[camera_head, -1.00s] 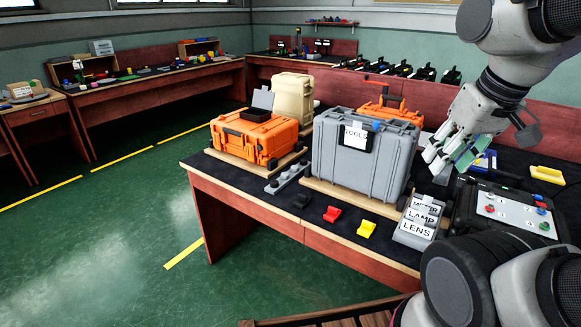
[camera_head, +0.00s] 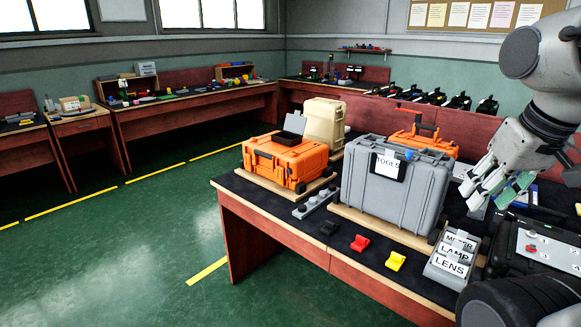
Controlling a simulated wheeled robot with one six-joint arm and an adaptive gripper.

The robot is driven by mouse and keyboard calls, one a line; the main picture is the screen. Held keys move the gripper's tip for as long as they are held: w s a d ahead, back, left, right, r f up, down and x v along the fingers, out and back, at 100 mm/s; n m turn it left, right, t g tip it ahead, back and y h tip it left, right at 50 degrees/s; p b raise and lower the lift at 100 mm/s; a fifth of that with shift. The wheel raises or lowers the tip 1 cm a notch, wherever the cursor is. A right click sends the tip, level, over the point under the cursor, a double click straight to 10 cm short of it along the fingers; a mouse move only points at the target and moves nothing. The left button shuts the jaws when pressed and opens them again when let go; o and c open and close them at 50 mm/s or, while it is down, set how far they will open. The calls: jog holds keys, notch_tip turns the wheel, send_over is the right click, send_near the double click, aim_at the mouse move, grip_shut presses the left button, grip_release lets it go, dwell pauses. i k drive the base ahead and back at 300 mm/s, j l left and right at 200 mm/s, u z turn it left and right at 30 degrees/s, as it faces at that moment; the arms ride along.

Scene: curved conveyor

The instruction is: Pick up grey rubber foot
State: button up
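A grey strip (camera_head: 314,204) with several small round grey knobs lies on the dark table top, between the orange case and the big grey case. The knobs may be rubber feet, but they are too small to tell for certain. My gripper (camera_head: 490,192) is at the right, beside the big grey case and well away from the strip. Its fingers point down and left and look spread, with a pale green pad showing. I see nothing clearly held between them.
A grey TOOLS case (camera_head: 385,195) stands between the strip and my gripper. The orange case (camera_head: 285,162) is left of it. Black (camera_head: 328,228), red (camera_head: 360,243) and yellow (camera_head: 396,260) clips lie along the front edge, near a labelled grey rack (camera_head: 446,270). The green floor is clear.

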aim_at(322, 194)
jog(key=i+j, duration=0.25)
jog(key=i+j+z, duration=0.15)
jog(key=j, duration=0.35)
jog(key=i+j, duration=0.35)
jog(key=i+j+z, duration=0.15)
jog(key=j, duration=0.25)
jog(key=i+j, duration=0.3)
jog(key=j, duration=0.15)
jog(key=l+z, duration=0.05)
